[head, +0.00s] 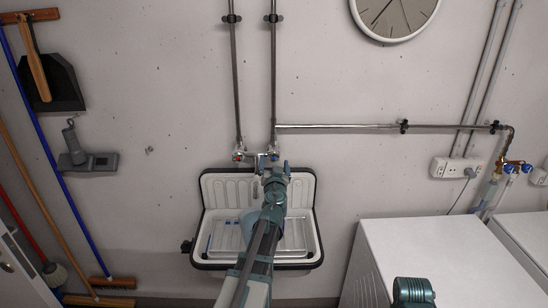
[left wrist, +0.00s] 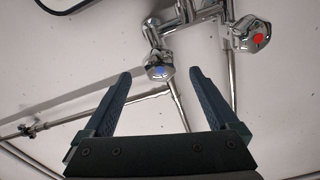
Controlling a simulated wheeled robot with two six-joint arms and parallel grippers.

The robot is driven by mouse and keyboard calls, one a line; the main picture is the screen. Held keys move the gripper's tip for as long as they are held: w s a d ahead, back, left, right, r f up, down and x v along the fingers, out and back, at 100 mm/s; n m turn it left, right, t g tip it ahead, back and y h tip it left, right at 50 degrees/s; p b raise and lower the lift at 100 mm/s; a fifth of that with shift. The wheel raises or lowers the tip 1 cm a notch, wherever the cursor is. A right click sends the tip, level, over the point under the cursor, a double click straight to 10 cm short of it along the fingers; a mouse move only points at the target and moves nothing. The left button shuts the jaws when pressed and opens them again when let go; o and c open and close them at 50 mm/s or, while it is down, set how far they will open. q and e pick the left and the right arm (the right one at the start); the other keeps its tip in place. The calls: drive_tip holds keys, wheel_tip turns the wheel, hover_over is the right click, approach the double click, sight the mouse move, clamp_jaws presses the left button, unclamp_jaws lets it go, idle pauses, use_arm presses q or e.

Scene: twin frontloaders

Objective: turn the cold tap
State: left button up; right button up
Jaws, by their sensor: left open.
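The cold tap, a chrome knob with a blue mark (left wrist: 158,68), is on the wall mixer; in the head view its knob (head: 273,153) is just above my left gripper. The hot tap, with a red mark (left wrist: 250,38), is to its right in the left wrist view and to its left in the head view (head: 238,155). My left gripper (head: 273,166) is open. In the left wrist view its fingers (left wrist: 159,76) stand on either side of the cold knob, with visible gaps; I cannot tell how deep they reach. My right gripper is not in view.
A white sink (head: 212,190) with a dark rim is below the taps, partly hidden by my left arm. Pipes (head: 340,127) run along the wall. A white machine (head: 440,260) stands at the right. Brooms and a dustpan (head: 52,85) hang at the left.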

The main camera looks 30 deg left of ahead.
use_arm(q)
drive_tip(key=v, duration=0.5)
drive_tip(key=shift+s+d, duration=0.15)
drive_tip(key=shift+s, duration=0.25)
idle(0.7)
drive_tip(key=s+d+f+n+g+h, duration=0.1)
drive_tip(key=s+d+f+g, duration=0.45)
drive_tip(key=d+f, duration=0.55)
drive_tip(key=s+d+f+m+g+h, duration=0.3)
drive_tip(key=s+d, duration=0.6)
drive_tip(key=d, duration=0.3)
drive_tip(key=s+d+f+m+g+h, duration=0.4)
drive_tip(key=s+d+f+g, duration=0.3)
drive_tip(key=s+d, duration=0.3)
drive_tip(key=d+f+m, duration=0.1)
drive_tip(key=d, duration=0.2)
drive_tip(key=shift+d, duration=0.1)
